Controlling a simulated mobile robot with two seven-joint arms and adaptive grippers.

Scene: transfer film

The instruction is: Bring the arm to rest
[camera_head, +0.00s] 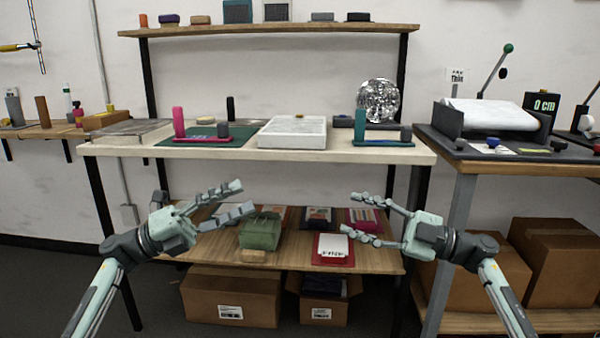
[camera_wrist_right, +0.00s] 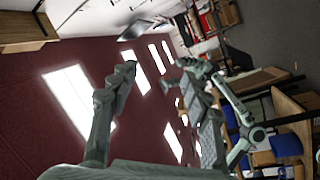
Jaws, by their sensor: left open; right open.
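My left gripper (camera_head: 246,197) is open and empty, held in the air in front of the workbench at the left. My right gripper (camera_head: 347,213) is open and empty, in the air at the right, its fingers pointing left toward the other gripper. In the right wrist view the right gripper's two fingers (camera_wrist_right: 158,80) are spread with nothing between them. Neither gripper touches the bench.
The workbench (camera_head: 230,152) holds a white block (camera_head: 293,132), a green mat (camera_head: 235,140) and a blue stand (camera_head: 382,143). Its lower shelf (camera_head: 375,259) carries a green bag (camera_head: 260,231) and packets. A side table (camera_head: 510,166) with a roller stands right.

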